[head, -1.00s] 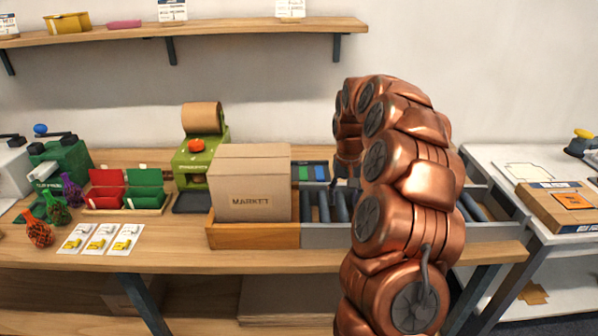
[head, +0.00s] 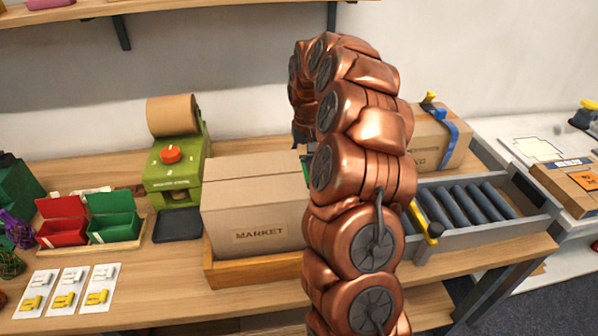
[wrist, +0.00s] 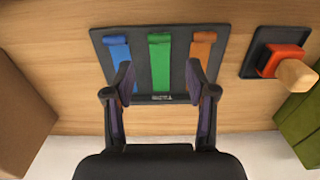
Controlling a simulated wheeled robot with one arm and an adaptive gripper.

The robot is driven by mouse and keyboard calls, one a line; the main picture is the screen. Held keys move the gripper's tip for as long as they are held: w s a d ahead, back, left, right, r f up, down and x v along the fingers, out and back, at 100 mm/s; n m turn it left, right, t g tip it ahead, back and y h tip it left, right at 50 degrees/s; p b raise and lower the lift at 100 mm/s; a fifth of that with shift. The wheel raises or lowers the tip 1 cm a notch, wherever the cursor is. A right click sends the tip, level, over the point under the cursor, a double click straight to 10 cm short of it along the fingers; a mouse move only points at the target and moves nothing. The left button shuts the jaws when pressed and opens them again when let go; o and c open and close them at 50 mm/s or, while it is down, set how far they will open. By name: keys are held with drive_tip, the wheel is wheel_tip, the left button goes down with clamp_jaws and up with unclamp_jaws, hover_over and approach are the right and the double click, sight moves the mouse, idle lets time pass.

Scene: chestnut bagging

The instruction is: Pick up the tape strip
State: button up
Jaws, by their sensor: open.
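The tape strips lie side by side on a dark board (wrist: 160,102) in the wrist view: a blue strip (wrist: 119,53), a green strip (wrist: 159,58) and an orange strip (wrist: 202,50). My gripper (wrist: 159,80) is open and empty. Its fingertips overlap the lower parts of the blue and orange strips in the picture, with the green strip between them. I cannot tell how high the fingers are above the board. In the head view, my arm hides my gripper and most of the board.
An open-topped wooden tray holds a MARKET carton (head: 255,210) left of my arm. A second carton (head: 440,140) with blue tape stands behind the rollers (head: 465,203). In the wrist view, an orange block with a wooden knob (wrist: 298,75) sits on a dark pad beside the board.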

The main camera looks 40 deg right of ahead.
sight(306, 176)
drive_tip(key=shift+s+f+p, duration=0.1)
drive_tip(key=shift+f+p, duration=0.85)
drive_tip(key=shift+f, duration=2.1)
drive_tip(key=shift+c, duration=0.2)
drive_tip(key=c, duration=0.7)
